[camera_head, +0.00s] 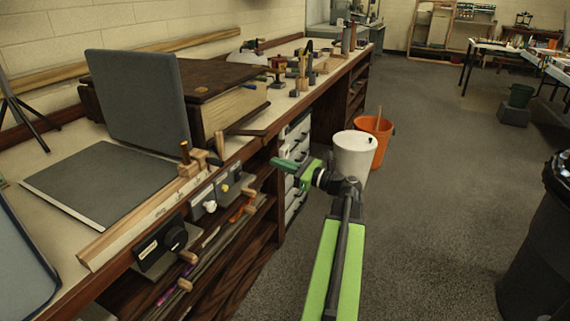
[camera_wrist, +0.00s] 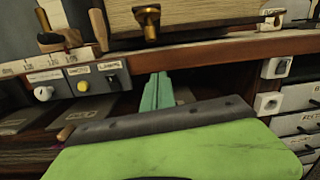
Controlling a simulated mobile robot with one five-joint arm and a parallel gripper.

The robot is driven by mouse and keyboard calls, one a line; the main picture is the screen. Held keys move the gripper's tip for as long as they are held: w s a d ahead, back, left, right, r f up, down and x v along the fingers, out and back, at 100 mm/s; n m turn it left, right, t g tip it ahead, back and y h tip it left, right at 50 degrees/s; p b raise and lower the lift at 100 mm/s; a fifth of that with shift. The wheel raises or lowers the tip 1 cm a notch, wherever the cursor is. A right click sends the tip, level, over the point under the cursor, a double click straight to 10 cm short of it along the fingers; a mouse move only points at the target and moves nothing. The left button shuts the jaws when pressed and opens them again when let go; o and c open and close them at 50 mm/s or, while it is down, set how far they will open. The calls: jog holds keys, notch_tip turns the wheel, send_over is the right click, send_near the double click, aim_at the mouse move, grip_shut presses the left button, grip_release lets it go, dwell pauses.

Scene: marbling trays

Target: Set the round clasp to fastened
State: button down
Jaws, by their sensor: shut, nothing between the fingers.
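A brass fitting with a round head (camera_wrist: 147,16) sits against the pale side of a large book-like block in the wrist view. It looks like the round clasp, but whether it is fastened cannot be told. A smaller pale fitting (camera_wrist: 271,18) is farther right on the same side. In the head view the dark-topped block (camera_head: 215,85) stands on the bench; its fittings are small there. My gripper (camera_head: 281,162) is in front of the bench edge, green fingers together and empty. In the wrist view the fingertips (camera_wrist: 158,80) are below the brass fitting and apart from it.
A control panel with a white knob (camera_wrist: 44,93) and a yellow knob (camera_wrist: 83,86) is on the bench front, left of my fingers. Wooden handles (camera_head: 188,257) stick out there. A white bin (camera_head: 354,155) and orange bucket (camera_head: 377,135) stand beyond my arm.

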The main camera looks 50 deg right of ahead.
jog(key=w+r+p, duration=0.1)
jog(key=r+p, duration=0.1)
jog(key=w+a+r+p, duration=0.1)
jog(key=w+r+p, duration=0.1)
dwell(0.5)
